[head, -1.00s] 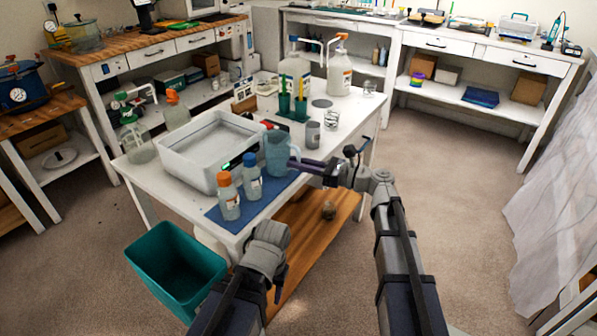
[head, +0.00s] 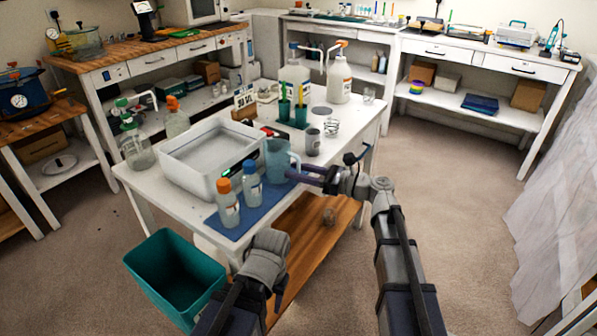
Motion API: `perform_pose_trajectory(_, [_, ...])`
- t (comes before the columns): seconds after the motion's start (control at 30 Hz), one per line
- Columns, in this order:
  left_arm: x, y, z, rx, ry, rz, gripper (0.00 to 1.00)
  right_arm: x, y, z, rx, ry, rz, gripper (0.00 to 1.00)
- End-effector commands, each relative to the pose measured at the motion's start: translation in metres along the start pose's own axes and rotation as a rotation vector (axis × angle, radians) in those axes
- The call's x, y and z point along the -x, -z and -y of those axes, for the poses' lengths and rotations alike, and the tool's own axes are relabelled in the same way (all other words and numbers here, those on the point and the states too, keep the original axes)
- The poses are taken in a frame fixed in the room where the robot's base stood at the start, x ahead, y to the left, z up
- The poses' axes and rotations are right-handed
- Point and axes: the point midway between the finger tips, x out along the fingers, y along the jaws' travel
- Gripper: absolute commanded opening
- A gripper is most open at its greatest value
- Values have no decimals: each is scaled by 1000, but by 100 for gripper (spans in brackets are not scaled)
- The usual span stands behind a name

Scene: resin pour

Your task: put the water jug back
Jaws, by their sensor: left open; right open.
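The water jug (head: 277,160) is a translucent blue-grey pitcher. It stands upright on the white bench, at the back end of the blue mat (head: 264,205) and right of the white tray. My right gripper (head: 297,173) is open at the jug's right side, by its handle. Whether the fingers touch or surround the handle is too small to tell. My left gripper (head: 278,296) is low in front of the bench, away from the jug, and its fingertips are small and partly hidden by my arm.
Two bottles, one orange-capped (head: 228,202) and one blue-capped (head: 252,184), stand on the mat. A white tray (head: 176,176) fills the bench's left part. Cups (head: 313,142) stand behind the jug. A teal bin (head: 172,275) is on the floor.

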Motion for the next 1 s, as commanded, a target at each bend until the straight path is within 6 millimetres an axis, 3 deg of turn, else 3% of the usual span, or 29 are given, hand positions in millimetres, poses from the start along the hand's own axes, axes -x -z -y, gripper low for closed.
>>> perform_pose_trajectory(0.07, [2,0,0,0,0,0,50,5,-2,0,0,2,0,44])
perform_pose_trajectory(0.4, [1,0,0,0,0,0,50,73,-2,0,0,4,0,44])
perform_pose_trajectory(0.6, [1,0,0,0,0,0,50,104,-2,0,0,3,0,44])
perform_pose_trajectory(0.8, [1,0,0,0,0,0,50,119,-2,0,0,1,0,44])
perform_pose_trajectory(1.0, [1,0,0,0,0,0,50,120,-2,0,0,-1,0,44])
